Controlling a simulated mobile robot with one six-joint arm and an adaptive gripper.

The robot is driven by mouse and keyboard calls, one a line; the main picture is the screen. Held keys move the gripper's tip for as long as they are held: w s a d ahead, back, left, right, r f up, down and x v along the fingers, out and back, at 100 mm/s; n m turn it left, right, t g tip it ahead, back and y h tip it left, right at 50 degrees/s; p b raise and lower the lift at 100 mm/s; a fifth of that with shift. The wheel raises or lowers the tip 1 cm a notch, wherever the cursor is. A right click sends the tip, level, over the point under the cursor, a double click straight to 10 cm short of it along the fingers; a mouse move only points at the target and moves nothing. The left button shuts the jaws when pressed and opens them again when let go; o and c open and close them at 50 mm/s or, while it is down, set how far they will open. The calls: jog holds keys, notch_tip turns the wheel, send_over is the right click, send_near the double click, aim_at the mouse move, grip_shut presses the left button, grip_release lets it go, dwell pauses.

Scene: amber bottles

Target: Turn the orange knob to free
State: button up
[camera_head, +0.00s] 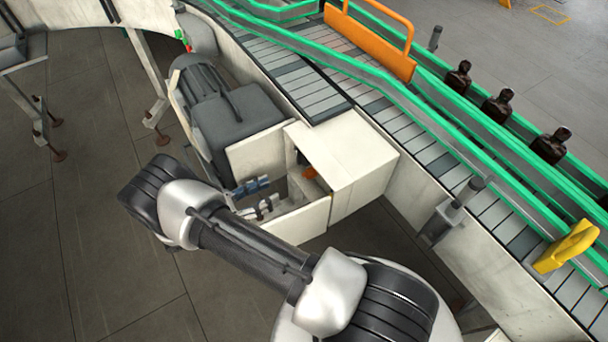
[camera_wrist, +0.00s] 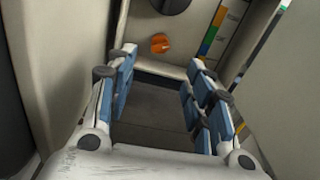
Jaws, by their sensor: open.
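The orange knob (camera_wrist: 160,43) shows in the wrist view on a pale panel, beyond my fingertips and near the top centre. A small part of orange (camera_head: 310,173) shows inside the open cabinet in the head view. My gripper (camera_wrist: 158,80) is open and empty, with blue pads on both fingers, and it is apart from the knob. In the head view my gripper (camera_head: 258,197) is at the opening of the pale cabinet (camera_head: 345,160). A strip of coloured bands (camera_wrist: 212,35) is on the panel right of the knob. Its labels are too small to read.
A dark round part (camera_wrist: 171,5) sits above the knob. Pale cabinet walls stand close on both sides of my gripper. A grey motor (camera_head: 230,110) is left of the cabinet. The conveyor (camera_head: 400,125) with green rails carries dark bottles (camera_head: 497,105) behind.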

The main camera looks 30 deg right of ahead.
aim_at(304, 176)
jog(key=d+b, duration=0.1)
jog(key=d, duration=1.1)
jog(key=shift+s+d, duration=0.15)
jog(key=shift+d, duration=0.15)
jog(key=shift+c, duration=0.5)
jog(key=c, duration=1)
